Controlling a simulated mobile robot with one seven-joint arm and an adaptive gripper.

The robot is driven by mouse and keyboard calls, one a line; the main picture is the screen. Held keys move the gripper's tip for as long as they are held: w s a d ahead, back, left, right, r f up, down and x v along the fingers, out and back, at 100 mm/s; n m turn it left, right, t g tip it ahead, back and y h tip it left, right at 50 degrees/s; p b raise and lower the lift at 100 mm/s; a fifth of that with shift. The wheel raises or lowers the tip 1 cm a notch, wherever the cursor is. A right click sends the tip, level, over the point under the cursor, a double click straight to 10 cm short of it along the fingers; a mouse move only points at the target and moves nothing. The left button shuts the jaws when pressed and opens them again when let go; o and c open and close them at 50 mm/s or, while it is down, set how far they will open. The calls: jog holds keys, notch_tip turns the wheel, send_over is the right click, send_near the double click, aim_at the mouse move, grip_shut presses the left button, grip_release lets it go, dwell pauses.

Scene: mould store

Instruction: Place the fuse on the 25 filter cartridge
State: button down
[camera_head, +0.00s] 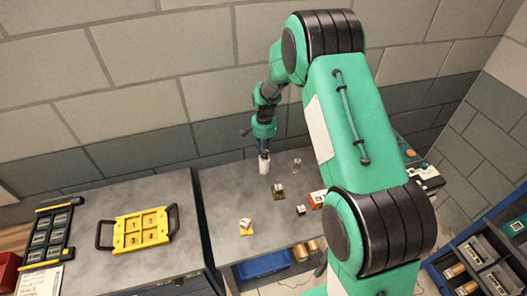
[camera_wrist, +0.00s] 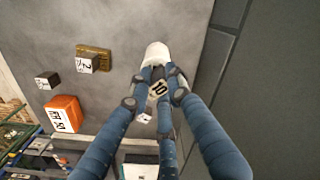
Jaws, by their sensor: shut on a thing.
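My gripper (camera_head: 264,152) hangs over the back of the grey table. It also shows in the wrist view (camera_wrist: 160,80), its blue fingers closed around a white cylinder (camera_wrist: 156,52) that bears a tag reading 10. The cylinder shows below the gripper in the head view (camera_head: 264,167); I cannot tell if it is the fuse. An orange box (camera_wrist: 63,113) with a white label stands apart from the gripper; its number is not clearly legible. A dark cube (camera_wrist: 86,63) with a 2 on its label is at a brass-coloured block (camera_wrist: 96,50). I cannot identify the 25 filter cartridge.
Another small dark cube (camera_wrist: 47,80) stands near the orange box. A yellow tray (camera_head: 120,240) lies on the left table. The wall is close behind.

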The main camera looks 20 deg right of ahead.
jog(key=shift+f, duration=0.1)
jog(key=c, duration=1.6)
grip_release()
jog(key=shift+d+r, duration=0.1)
jog(key=shift+r, duration=6.05)
jog(key=shift+s, duration=0.1)
